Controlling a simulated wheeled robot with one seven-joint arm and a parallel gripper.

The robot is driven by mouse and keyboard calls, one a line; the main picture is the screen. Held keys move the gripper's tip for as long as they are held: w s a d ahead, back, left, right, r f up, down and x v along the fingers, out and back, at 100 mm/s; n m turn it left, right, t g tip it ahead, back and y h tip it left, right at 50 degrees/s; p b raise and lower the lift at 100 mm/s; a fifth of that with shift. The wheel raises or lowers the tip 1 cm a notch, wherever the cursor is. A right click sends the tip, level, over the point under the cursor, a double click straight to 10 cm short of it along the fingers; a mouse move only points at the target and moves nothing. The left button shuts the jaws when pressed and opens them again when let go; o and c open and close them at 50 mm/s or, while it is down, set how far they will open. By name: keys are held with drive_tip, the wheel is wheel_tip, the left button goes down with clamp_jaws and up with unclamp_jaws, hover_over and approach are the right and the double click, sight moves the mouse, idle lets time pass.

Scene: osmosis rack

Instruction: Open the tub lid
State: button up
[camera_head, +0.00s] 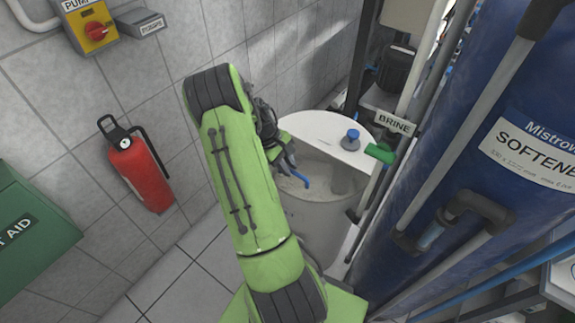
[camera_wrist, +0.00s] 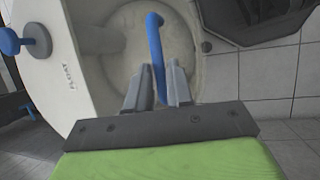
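The brine tub (camera_head: 322,226) is a pale grey round tub standing against the tiled wall. A white flat cover (camera_head: 318,130) with a blue knob (camera_head: 350,139) lies over its back part. In the wrist view the white top (camera_wrist: 52,88) is marked FLOAT, beside a pale round area (camera_wrist: 115,60); I cannot tell whether that is a lid or the tub's inside. A curved blue handle (camera_wrist: 155,40) crosses this area, and it also shows in the head view (camera_head: 301,180). My gripper (camera_wrist: 159,68) has its two fingers close on either side of the handle, apparently gripping it.
A large blue softener tank (camera_head: 490,120) and its pipes stand close on the right of the tub. A red extinguisher (camera_head: 142,175), a green first-aid box (camera_head: 30,235) and a yellow pump switch (camera_head: 91,27) are on the left wall. Tiled floor shows at lower left.

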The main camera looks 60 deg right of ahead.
clamp_jaws()
